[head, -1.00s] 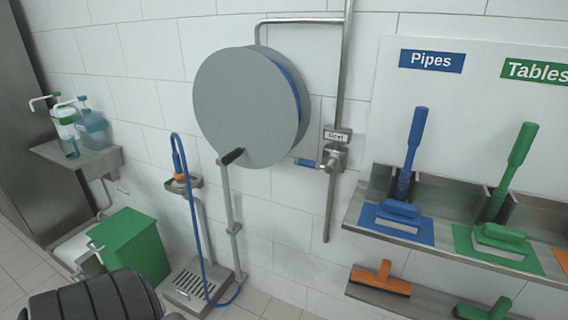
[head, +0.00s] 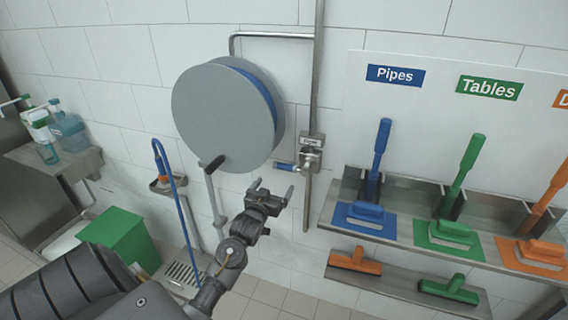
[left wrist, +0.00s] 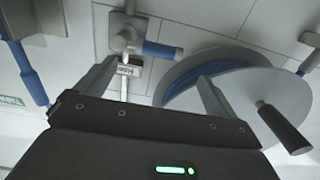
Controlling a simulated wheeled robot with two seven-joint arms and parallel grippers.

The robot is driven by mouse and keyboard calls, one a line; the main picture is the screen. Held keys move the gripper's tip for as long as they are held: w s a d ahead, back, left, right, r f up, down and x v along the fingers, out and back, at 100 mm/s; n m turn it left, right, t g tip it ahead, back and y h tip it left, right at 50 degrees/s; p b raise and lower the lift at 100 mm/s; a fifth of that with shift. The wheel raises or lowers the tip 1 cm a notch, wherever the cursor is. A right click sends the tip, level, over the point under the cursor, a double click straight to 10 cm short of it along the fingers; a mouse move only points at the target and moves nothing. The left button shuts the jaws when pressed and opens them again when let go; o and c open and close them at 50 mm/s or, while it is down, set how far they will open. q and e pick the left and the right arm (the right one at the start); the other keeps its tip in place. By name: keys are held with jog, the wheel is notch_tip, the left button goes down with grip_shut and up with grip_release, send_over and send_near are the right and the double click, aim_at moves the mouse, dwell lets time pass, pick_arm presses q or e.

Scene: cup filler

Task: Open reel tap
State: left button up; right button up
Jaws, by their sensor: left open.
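The reel tap (head: 311,158) is a metal valve on the vertical wall pipe, under a small "Reel" label (head: 311,141). Its blue handle (head: 286,167) points left, roughly across the pipe, toward the hose reel (head: 222,118). My left gripper (head: 272,188) is open and empty, just below and left of the handle, apart from it. In the left wrist view, the tap (left wrist: 127,38) and blue handle (left wrist: 162,50) lie beyond the open fingers (left wrist: 155,75). My right gripper is not in view.
The big grey reel and its crank with a black grip (head: 214,163) are close left of the tap. A steel shelf (head: 325,215) with coloured brushes stands to the right. A blue hose (head: 180,200) hangs at the left. The wall below the tap is fairly clear.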

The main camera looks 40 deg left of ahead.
aim_at(284, 168)
pick_arm(q)
jog(key=x, duration=0.3)
jog(key=p+x, duration=0.1)
jog(key=x, duration=0.2)
jog(key=r+p+x, duration=0.1)
jog(key=x, duration=0.2)
jog(key=shift+w+a, duration=0.25)
jog(key=shift+w, duration=0.05)
jog(key=shift+w+a, duration=0.15)
jog(key=shift+w, duration=0.4)
jog(key=shift+c, duration=0.2)
